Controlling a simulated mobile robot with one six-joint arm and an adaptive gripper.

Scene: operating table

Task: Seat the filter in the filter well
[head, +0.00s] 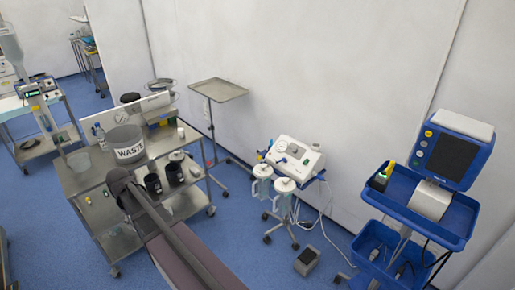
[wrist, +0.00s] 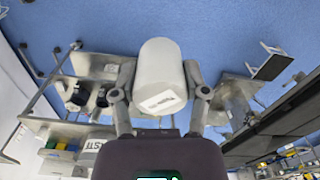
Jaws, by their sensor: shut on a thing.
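My gripper (wrist: 160,93) is shut on a white rounded cylinder, which I take to be the filter (wrist: 162,68). One finger presses on each side of it in the wrist view. A small printed label shows on its near end, too small to read. The filter is held in the air, with blue floor behind it and apart from the steel tables. In the head view my dark arm reaches up from the bottom, and neither gripper nor filter can be made out there. I cannot pick out the filter well in either view.
A steel cart (head: 101,181) holds a grey tub marked WASTE (head: 126,146) and dark canisters (head: 174,173). A white device with two jars (head: 293,157) stands to its right. A blue monitor cart (head: 420,208) is at far right. Blue floor (head: 237,212) lies open between the carts.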

